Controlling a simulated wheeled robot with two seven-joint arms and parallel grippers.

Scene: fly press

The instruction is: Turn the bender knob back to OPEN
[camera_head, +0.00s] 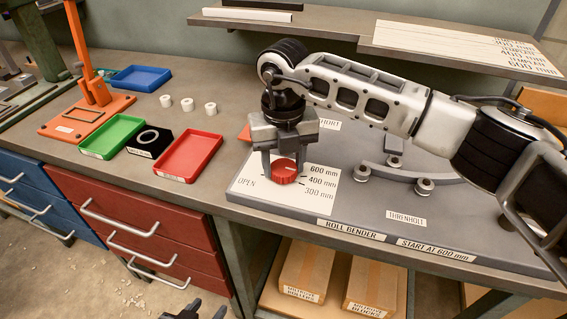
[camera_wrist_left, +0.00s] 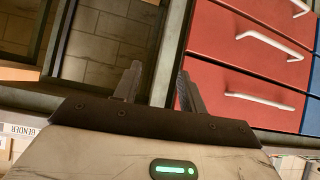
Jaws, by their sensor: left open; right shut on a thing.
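The red bender knob (camera_head: 284,172) sits on a white scale plate (camera_head: 262,192) at the left end of the grey roll bender (camera_head: 350,203). The plate reads OPEN at its left and 600, 400 and 300 mm at its right. My right gripper (camera_head: 285,168) reaches down from above and is shut on the knob, a finger on each side. The knob's pointer is too small to make out. My left gripper (camera_head: 204,312) is low at the bottom edge, in front of the bench. In the left wrist view its two fingers (camera_wrist_left: 158,80) are apart, with nothing between them.
Red (camera_head: 189,156), green (camera_head: 111,136) and blue (camera_head: 140,78) trays, white rings and an orange stand (camera_head: 92,95) are left of the bender. Bender rollers (camera_head: 393,165) stand right of the knob. A shelf (camera_head: 420,45) hangs behind. Red drawers (camera_head: 135,215) are below the bench.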

